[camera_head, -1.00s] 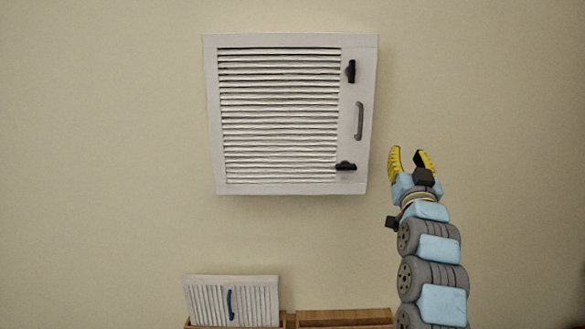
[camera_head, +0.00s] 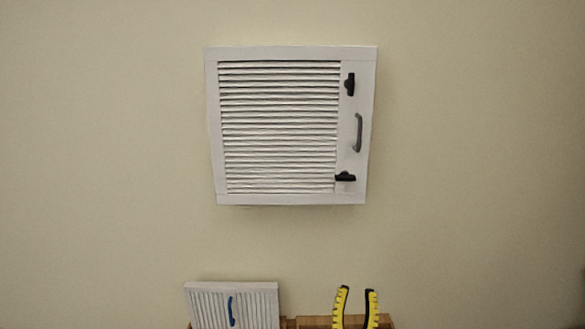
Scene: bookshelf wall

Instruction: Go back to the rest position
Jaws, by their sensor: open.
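My gripper (camera_head: 356,299) shows at the bottom edge, right of centre, with its two yellow fingers pointing up and spread apart. It is open and nothing is between the fingers. The rest of my arm is out of the frame below. The gripper is well below the white louvred cabinet (camera_head: 280,199) on the wall and does not touch it. The cabinet door is closed, with a grey handle (camera_head: 358,133), an upper black latch (camera_head: 350,84) standing upright and a lower black latch (camera_head: 345,177) lying sideways.
A smaller white slatted door or box front (camera_head: 256,306) with a blue handle (camera_head: 231,311) is at the bottom left. Wooden edges (camera_head: 312,322) show beside it, partly behind my gripper. The wall around the cabinet is bare.

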